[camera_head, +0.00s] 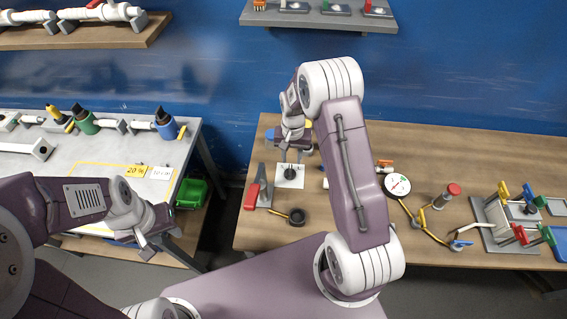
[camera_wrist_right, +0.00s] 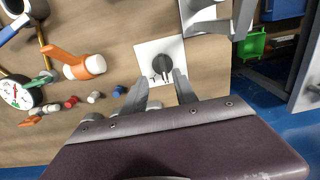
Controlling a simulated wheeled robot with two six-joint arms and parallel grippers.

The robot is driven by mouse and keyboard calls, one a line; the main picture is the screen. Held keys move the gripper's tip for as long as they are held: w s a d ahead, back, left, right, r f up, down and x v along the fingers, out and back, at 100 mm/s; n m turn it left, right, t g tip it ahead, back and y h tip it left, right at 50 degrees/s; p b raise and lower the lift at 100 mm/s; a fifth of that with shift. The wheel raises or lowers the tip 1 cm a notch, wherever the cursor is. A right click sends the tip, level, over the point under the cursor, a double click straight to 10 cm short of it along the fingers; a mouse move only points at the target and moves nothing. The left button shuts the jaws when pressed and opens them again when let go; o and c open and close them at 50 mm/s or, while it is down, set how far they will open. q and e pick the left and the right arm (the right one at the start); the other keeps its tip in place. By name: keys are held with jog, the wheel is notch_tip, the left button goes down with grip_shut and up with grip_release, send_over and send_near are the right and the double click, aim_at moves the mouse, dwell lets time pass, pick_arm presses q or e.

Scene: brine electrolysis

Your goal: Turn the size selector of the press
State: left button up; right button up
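The size selector is a round black knob (camera_head: 290,173) on a square white plate (camera_head: 290,183) on the wooden table; it also shows in the right wrist view (camera_wrist_right: 163,67). Beside it in the head view is a grey press-like device with a red handle (camera_head: 252,196). My right gripper (camera_head: 292,157) is open above the plate. In the wrist view its two fingertips (camera_wrist_right: 160,77) are apart, with the knob between and just beyond them; I cannot tell whether they touch it. My left gripper (camera_head: 157,243) hangs off to the left, away from the selector, and looks open and empty.
A black ring-shaped piece (camera_head: 297,216) lies in front of the plate. A dial gauge (camera_head: 397,185), a red-capped part (camera_head: 447,196) and a clamp rig (camera_head: 510,222) stand to the right.

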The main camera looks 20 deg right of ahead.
aim_at(290, 171)
jog(key=f, duration=0.3)
jog(key=f+p, duration=0.1)
jog(key=f, duration=0.1)
jog(key=f+p, duration=0.1)
jog(key=f, duration=0.2)
jog(key=shift+w+a+f, duration=0.2)
jog(key=shift+w+f, duration=0.1)
jog(key=shift+s+d+f, duration=0.1)
jog(key=shift+s+f, duration=0.15)
jog(key=shift+f, duration=0.05)
jog(key=shift+w, duration=0.2)
jog(key=c, duration=0.4)
jog(key=shift+f, duration=0.1)
grip_shut()
